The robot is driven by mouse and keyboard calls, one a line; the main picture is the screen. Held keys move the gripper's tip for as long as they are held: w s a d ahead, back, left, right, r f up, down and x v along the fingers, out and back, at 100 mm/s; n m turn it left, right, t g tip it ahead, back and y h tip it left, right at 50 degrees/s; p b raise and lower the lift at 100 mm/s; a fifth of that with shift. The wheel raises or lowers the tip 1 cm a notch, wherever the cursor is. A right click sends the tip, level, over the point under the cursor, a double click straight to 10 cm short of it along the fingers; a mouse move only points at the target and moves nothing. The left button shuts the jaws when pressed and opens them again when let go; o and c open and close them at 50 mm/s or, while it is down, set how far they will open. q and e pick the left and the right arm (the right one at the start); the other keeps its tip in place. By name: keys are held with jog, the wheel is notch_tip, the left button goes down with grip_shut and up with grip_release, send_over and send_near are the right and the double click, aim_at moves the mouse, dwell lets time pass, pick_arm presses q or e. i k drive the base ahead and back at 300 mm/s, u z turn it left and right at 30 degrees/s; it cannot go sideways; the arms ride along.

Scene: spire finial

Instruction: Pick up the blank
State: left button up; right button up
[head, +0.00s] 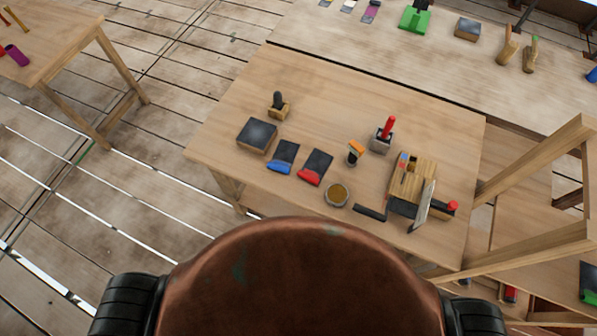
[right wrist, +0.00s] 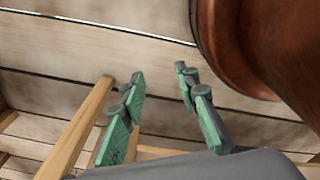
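No piece on the wooden worktable (head: 325,95) can be told for certain as the blank. A dark upright peg (head: 278,99) stands in a small wooden block (head: 280,111) at the table's far left. A wooden fixture (head: 414,172) with a grey plate (head: 423,205) and a red knob (head: 452,206) stands on the right part. My right gripper (right wrist: 160,80) shows in the right wrist view with its green fingers apart and nothing between them. It hangs over plank floor, beside a wooden table leg or rail. My left gripper is in neither view.
The table also bears a dark-topped block (head: 257,135), blue-ended (head: 285,154) and red-ended (head: 316,166) dark pieces, a round tin (head: 337,194), a red-handled tool (head: 387,127) and an orange-topped piece (head: 355,148). A wooden frame (head: 535,170) stands right. The table's back middle is clear.

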aim_at(284, 158)
jog(key=z, duration=0.1)
jog(key=k, duration=1.25)
jog(key=u, duration=0.55)
